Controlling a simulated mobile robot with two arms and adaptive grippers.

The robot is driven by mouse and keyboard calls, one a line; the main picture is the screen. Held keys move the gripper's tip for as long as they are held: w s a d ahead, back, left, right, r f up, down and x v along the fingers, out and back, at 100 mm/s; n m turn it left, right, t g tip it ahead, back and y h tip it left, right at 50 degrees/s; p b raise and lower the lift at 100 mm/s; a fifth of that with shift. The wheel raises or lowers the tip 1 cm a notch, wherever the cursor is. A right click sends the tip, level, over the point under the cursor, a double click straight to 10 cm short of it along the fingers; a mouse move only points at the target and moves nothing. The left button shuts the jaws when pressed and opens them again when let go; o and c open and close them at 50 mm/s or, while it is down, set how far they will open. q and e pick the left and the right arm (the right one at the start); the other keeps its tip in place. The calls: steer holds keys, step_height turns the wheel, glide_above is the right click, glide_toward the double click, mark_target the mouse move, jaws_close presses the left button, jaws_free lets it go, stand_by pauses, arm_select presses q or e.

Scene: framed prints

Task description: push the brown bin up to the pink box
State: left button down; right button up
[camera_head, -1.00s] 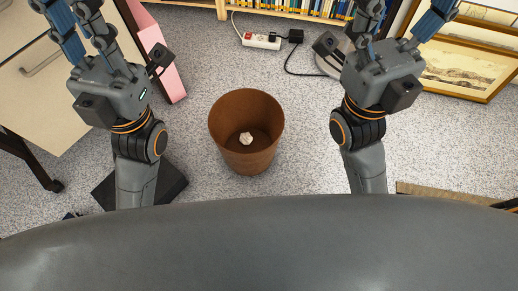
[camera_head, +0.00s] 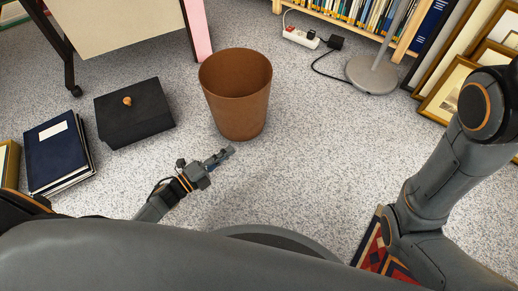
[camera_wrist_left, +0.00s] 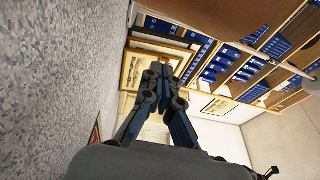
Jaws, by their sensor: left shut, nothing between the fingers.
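The brown bin (camera_head: 235,100) stands upright on the speckled floor in the middle of the head view. The pink box (camera_head: 197,30) stands behind it and slightly left, beside the desk; its top is cut off by the frame. The bin's rim nearly meets the box's lower edge in the picture, but their bases look apart. My left gripper (camera_head: 226,154) is low, shut and empty, just in front of the bin's base, apart from it. Its shut fingers show in the left wrist view (camera_wrist_left: 165,80), with a brown surface at the top edge. My right gripper is out of frame.
A black box (camera_head: 135,115) with an orange knob and dark blue binders (camera_head: 58,150) lie left of the bin. A power strip (camera_head: 300,38), a lamp base (camera_head: 374,74) and framed prints (camera_head: 455,90) stand behind and right. Floor right of the bin is clear.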

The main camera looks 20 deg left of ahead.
arm_select(q)
steer(key=w+d+f+b, duration=0.1)
steer(key=w+d+b, duration=0.1)
steer(key=w+b, duration=0.5)
steer(key=w, duration=0.4)
steer(key=shift+d+f, duration=0.2)
steer(key=shift+d, duration=0.2)
steer(key=shift+a, duration=0.1)
